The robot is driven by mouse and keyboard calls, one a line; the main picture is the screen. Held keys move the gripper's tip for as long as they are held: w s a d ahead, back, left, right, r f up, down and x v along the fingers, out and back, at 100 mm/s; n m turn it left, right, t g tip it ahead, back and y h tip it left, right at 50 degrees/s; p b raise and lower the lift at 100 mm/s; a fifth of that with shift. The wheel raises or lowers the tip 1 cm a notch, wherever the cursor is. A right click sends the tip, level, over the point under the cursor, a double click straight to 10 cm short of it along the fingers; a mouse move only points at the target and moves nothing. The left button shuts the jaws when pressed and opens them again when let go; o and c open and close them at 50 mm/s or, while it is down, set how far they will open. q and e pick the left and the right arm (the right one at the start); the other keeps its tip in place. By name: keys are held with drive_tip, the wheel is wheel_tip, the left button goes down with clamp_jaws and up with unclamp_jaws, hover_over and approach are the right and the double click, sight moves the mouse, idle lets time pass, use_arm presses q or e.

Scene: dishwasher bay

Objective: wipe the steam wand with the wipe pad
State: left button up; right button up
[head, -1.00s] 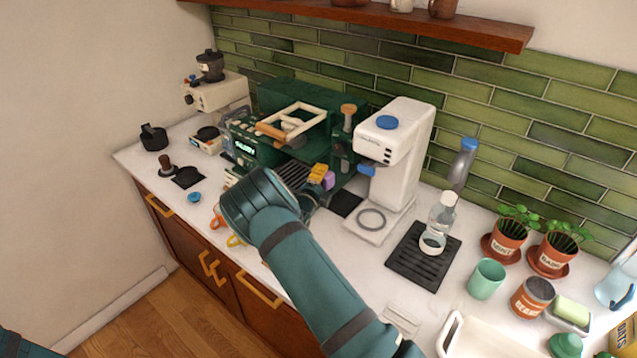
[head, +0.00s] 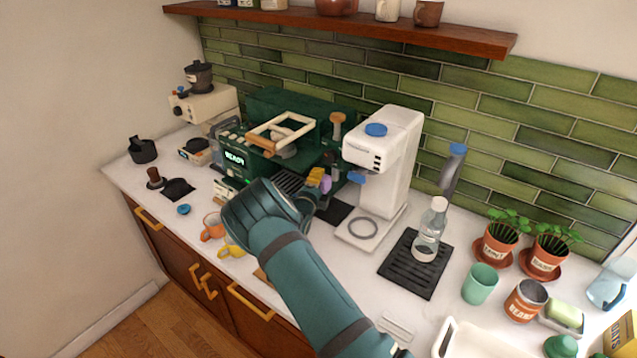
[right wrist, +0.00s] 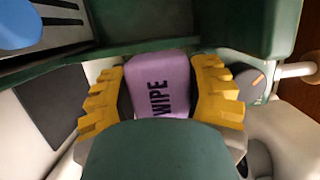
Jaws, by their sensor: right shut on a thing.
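The wipe pad (right wrist: 160,85) is a small purple block marked WIPE. My right gripper (right wrist: 161,92) is shut on it, with yellow ridged fingers on both sides. In the head view the pad (head: 326,184) shows small beside the yellow fingers of my right gripper (head: 319,180), at the front right of the dark green espresso machine (head: 262,166). I cannot make out the steam wand clearly; the arm and machine crowd that spot, and I cannot tell whether the pad touches it. My left gripper is not in view.
A black drip mat (head: 405,283) holds a clear bottle (head: 433,222). A wooden shelf (head: 440,34) hangs above.

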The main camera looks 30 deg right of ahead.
sight(335, 179)
drive_tip(key=shift+w+d+b, duration=0.15)
drive_tip(key=shift+w+d, duration=0.05)
drive_tip(key=shift+d, duration=0.3)
drive_tip(key=shift+w+d+b, duration=0.15)
drive_tip(key=shift+w+d, duration=0.05)
drive_tip(key=shift+d, duration=0.25)
drive_tip(key=shift+s, duration=0.1)
drive_tip(key=shift+s+d+r+p, duration=0.1)
drive_tip(key=shift+s+d+p, duration=0.1)
drive_tip(key=shift+s+p, duration=0.25)
drive_tip(key=shift+s+d+p, duration=0.15)
drive_tip(key=shift+s+p, duration=0.15)
drive_tip(key=shift+s, duration=0.15)
drive_tip(key=shift+s+d, duration=0.3)
drive_tip(key=shift+s, duration=0.6)
drive_tip(key=shift+d, duration=0.1)
drive_tip(key=shift+w, duration=0.15)
drive_tip(key=shift+w+a+b, duration=0.35)
drive_tip(key=shift+w+b, duration=0.05)
drive_tip(key=shift+w, duration=0.5)
drive_tip(key=shift+w+a+b, duration=0.3)
drive_tip(key=shift+w+b, duration=0.05)
drive_tip(key=shift+w, duration=0.55)
drive_tip(key=shift+r, duration=0.1)
